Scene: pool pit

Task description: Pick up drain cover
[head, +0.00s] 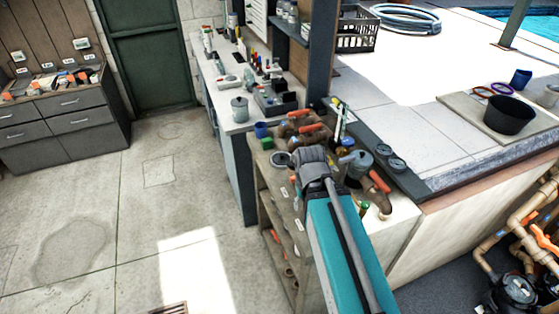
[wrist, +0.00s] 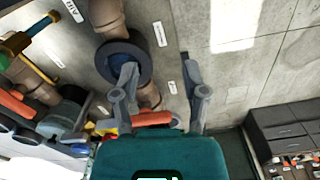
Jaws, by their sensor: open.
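I cannot make out a drain cover for certain. A slotted brown grate (head: 170,308) lies in the floor at the bottom edge of the head view, partly cut off. A round grey-rimmed piece (head: 281,159) lies on the workbench just left of my gripper (head: 313,160). In the wrist view a dark round ring with a blue middle (wrist: 108,68) is partly behind the left finger. My gripper (wrist: 160,65) is open, with nothing between its fingers. It is over the near bench; its fingertips are hard to see in the head view.
The wooden workbench (head: 262,190) under my gripper is crowded with pipes, orange-handled valves (head: 300,115) and a grey pot-like part (head: 355,163). A dark post (head: 319,55) stands behind. A black bowl (head: 509,115) sits on the right ledge. The floor at left is clear.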

